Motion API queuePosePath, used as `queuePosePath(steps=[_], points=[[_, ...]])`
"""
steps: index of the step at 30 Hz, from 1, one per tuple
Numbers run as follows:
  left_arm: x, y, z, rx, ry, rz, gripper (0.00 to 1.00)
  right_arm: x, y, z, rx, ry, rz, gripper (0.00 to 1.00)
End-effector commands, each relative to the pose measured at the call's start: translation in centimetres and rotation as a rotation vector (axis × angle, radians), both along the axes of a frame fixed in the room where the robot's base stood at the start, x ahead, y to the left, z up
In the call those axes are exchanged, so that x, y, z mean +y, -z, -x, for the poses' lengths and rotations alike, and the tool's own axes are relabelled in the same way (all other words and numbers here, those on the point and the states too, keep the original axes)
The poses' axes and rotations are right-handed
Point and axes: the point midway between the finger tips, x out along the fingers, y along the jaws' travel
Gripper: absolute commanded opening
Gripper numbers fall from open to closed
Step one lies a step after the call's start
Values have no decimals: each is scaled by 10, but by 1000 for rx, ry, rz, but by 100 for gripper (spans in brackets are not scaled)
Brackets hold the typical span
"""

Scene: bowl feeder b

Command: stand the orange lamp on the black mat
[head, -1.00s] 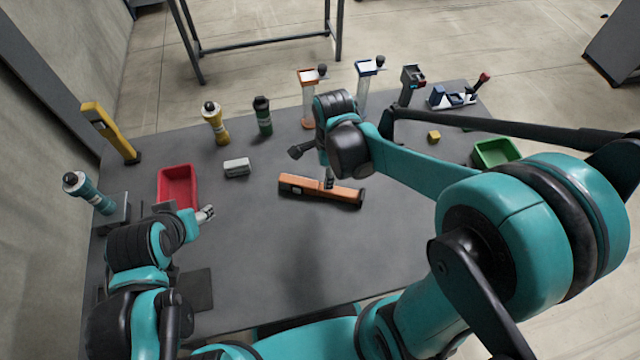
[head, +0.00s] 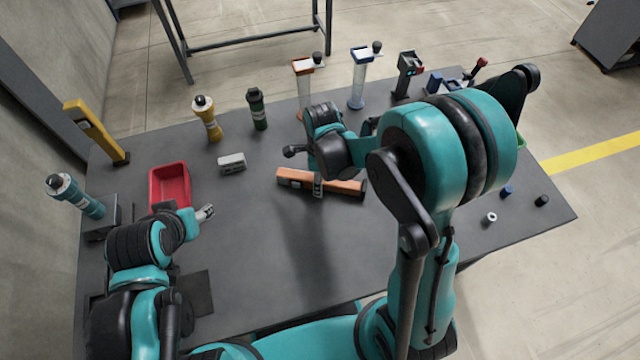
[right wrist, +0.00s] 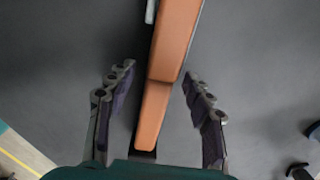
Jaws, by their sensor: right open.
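The orange lamp (head: 345,186) lies on its side on the grey table, in front of my right arm. In the right wrist view the orange lamp (right wrist: 172,50) runs lengthwise between the fingers, with clearance on both sides. My right gripper (head: 318,187) is over the lamp's middle, and its open fingers (right wrist: 158,74) straddle the body. My left gripper (head: 205,213) is by the red tray, away from the lamp; its fingers are too small to read. The black mat (head: 198,294) lies at the table's near left, partly hidden by my left arm.
A red tray (head: 155,188) and a grey-white block (head: 232,163) lie left of the lamp. Yellow (head: 207,122) and green (head: 257,110) bottles stand behind. Several upright devices line the back edge. The table between mat and lamp is clear.

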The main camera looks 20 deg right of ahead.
Motion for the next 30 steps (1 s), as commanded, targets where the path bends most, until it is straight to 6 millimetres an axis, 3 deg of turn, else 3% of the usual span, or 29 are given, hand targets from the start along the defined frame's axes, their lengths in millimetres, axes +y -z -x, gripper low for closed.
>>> queuePosePath(steps=[4, 5, 10, 23, 30], points=[[0, -2, 0, 0, 0, 0, 51, 0, -2, 0, 0, 0, 0, 52], [0, -2, 0, 0, 0, 0, 51, 0, -2, 0, 0, 0, 0, 46], [0, -2, 0, 0, 0, 0, 51, 0, -2, 0, 0, 0, 0, 2], [0, -4, 0, 0, 0, 0, 51, 0, -7, 0, 0, 0, 0, 0], [0, -22, 0, 0, 0, 0, 51, 0, -40, 0, 0, 0, 0, 0]])
